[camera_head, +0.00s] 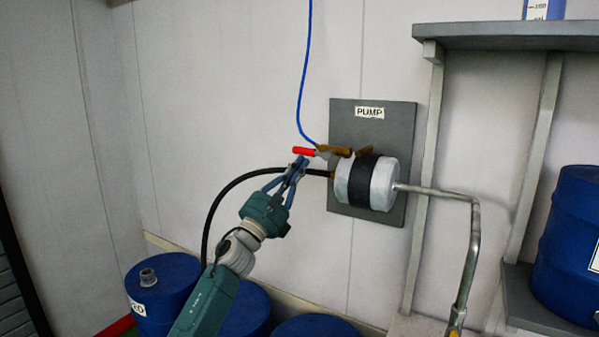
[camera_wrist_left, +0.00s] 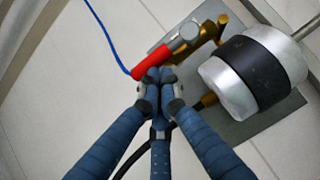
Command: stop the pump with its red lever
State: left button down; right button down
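The pump (camera_head: 368,182) is a silver cylinder with a black band on a grey wall plate labelled PUMP. Its red lever (camera_head: 303,151) sticks out to the left from the brass valve on top; it also shows in the left wrist view (camera_wrist_left: 151,63). My left gripper (camera_head: 299,162) is just below the lever, its blue fingertips drawn together. In the left wrist view the fingertips (camera_wrist_left: 159,76) overlap the lever's lower end. I cannot tell whether they touch it; nothing shows gripped between them. My right gripper is not in view.
A blue air hose (camera_head: 301,90) drops to the valve and a black hose (camera_head: 235,183) curves from the pump. A metal pipe (camera_head: 474,240) leaves its right side. Blue drums (camera_head: 165,285) stand below; a grey shelf (camera_head: 510,37) stands right.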

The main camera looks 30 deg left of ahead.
aim_at(294, 149)
pick_arm(q)
jog(key=r+m+h+b, duration=0.1)
jog(key=m, duration=0.1)
jog(key=r+m+g+h+b, duration=0.1)
jog(key=m+h+b, duration=0.1)
jog(key=m, duration=0.1)
jog(key=a+m+g+h+b, duration=0.1)
jog(key=m+h, duration=0.1)
jog(key=shift+r+m, duration=0.4)
jog(key=m+g, duration=0.1)
jog(key=r+m+g+h+b, duration=0.1)
jog(key=m, duration=0.1)
jog(key=shift+a+r+h, duration=0.1)
jog(key=shift+r+h, duration=0.15)
jog(key=shift+h, duration=0.05)
jog(key=d+r+m+g+p, duration=0.1)
jog(key=m, duration=0.2)
jog(key=d+r+m+g+p, duration=0.1)
jog(key=r+m+g+p, duration=0.1)
jog(key=m, duration=0.1)
jog(key=d+r+m+g+p, duration=0.1)
jog(key=m+g+p, duration=0.1)
jog(key=m, duration=0.1)
jog(key=shift+r+h, duration=0.3)
jog(key=shift+r, duration=0.05)
jog(key=shift+d+r+m+g+p, duration=0.15)
jog(key=shift+d+m+g+p, duration=0.15)
jog(key=shift+m+p, duration=0.35)
dwell(0.5)
jog(key=shift+s, duration=0.1)
